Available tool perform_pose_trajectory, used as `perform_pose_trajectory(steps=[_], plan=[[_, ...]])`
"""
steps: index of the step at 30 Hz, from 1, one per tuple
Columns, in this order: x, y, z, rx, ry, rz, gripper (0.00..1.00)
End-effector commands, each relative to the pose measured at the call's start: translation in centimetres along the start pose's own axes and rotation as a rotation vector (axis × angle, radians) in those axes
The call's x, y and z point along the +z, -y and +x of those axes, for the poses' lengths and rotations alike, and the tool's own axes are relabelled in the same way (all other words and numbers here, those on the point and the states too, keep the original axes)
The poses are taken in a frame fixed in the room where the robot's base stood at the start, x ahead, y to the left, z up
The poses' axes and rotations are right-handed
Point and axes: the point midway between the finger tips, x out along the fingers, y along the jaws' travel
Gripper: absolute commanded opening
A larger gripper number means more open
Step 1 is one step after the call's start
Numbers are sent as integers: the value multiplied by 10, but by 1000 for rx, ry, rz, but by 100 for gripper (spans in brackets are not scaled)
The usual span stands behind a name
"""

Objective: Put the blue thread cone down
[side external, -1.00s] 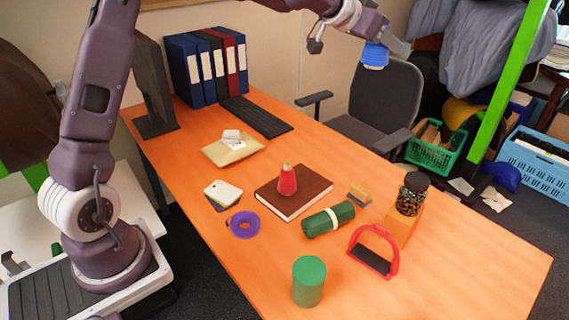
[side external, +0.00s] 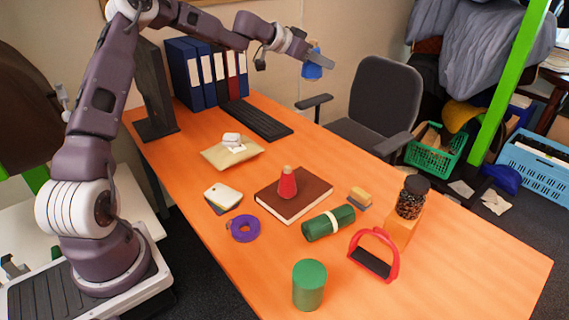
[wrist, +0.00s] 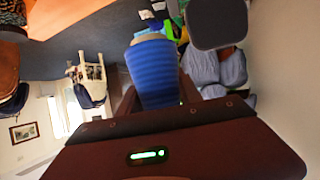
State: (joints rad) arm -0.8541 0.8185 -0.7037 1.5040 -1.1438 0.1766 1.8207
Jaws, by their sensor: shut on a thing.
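My gripper (side external: 314,60) is shut on the blue thread cone (side external: 312,72). It holds the cone in the air, well above the table, in front of the wall and beside the office chair in the side view. In the wrist view the ribbed blue cone (wrist: 154,73) is held at the gripper, its pale end at the top of the picture. The red thread cone (side external: 287,184) stands upright on the brown book (side external: 310,203) on the orange table (side external: 205,240).
Around the book are a green roll (side external: 328,222), a purple tape (side external: 243,228), a red stirrup (side external: 375,254), a jar (side external: 411,196) on an orange block and a green cylinder (side external: 309,284). A keyboard (side external: 256,116) and several binders (side external: 205,72) stand behind. Table space at the far right is clear.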

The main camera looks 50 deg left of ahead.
Motion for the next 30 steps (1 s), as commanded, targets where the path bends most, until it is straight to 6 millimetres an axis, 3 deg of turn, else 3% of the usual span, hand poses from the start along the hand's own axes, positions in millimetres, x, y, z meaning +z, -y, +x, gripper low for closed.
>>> perform_pose_trajectory(steps=[3, 17, 23, 26, 30], plan=[[34, 10, 14, 30, 1, 4, 0], [112, 21, 49, 86, 5, 52, 0], [178, 33, 79, 110, 6, 68, 0], [202, 44, 89, 99, 5, 62, 0], [232, 78, 94, 36, 0, 26, 0]])
